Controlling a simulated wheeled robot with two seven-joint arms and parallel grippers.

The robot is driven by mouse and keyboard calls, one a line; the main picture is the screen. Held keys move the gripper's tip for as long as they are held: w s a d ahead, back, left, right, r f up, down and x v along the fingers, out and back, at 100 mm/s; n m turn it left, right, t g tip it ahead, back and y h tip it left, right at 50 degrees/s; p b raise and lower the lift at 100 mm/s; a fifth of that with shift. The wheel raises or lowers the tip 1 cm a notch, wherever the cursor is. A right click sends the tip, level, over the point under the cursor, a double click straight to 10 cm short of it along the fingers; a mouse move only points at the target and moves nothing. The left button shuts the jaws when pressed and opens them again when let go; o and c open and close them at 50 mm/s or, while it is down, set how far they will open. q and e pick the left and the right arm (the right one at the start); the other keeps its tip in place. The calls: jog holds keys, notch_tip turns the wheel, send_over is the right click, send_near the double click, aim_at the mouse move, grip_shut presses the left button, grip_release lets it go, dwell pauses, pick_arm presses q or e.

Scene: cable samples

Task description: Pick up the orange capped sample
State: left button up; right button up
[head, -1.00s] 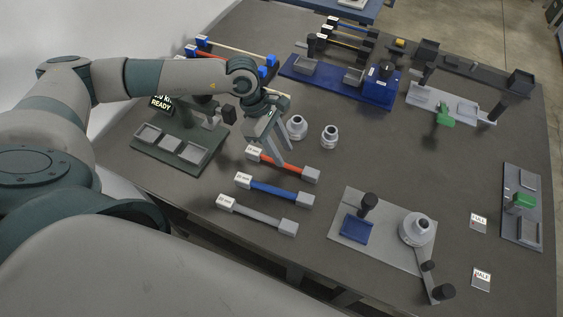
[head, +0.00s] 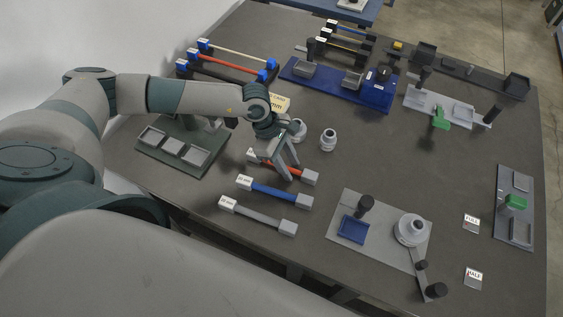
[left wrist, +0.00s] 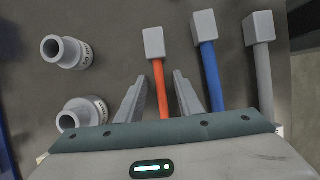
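The orange sample (head: 291,170) is a short orange cable with grey end caps, lying on the dark table. Its near end carries a white label. My left gripper (head: 282,172) is open, pointing down over the middle of this sample. In the left wrist view, the orange cable (left wrist: 159,92) runs between the two spread fingers (left wrist: 160,76), with a gap on both sides, and its grey cap (left wrist: 154,43) lies beyond the fingertips. I cannot tell the exact height of the fingertips above the table. My right gripper is in neither view.
A blue sample (head: 272,191) and a grey sample (head: 260,216) lie parallel beside it. Two grey round fittings (head: 328,140) (head: 298,130) stand behind. A green tray fixture (head: 150,152) is at left. A grey plate (head: 378,253) is at right.

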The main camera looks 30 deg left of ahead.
pick_arm(q)
grip_shut()
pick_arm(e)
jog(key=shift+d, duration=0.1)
pick_arm(q)
jog(key=shift+r, duration=0.1)
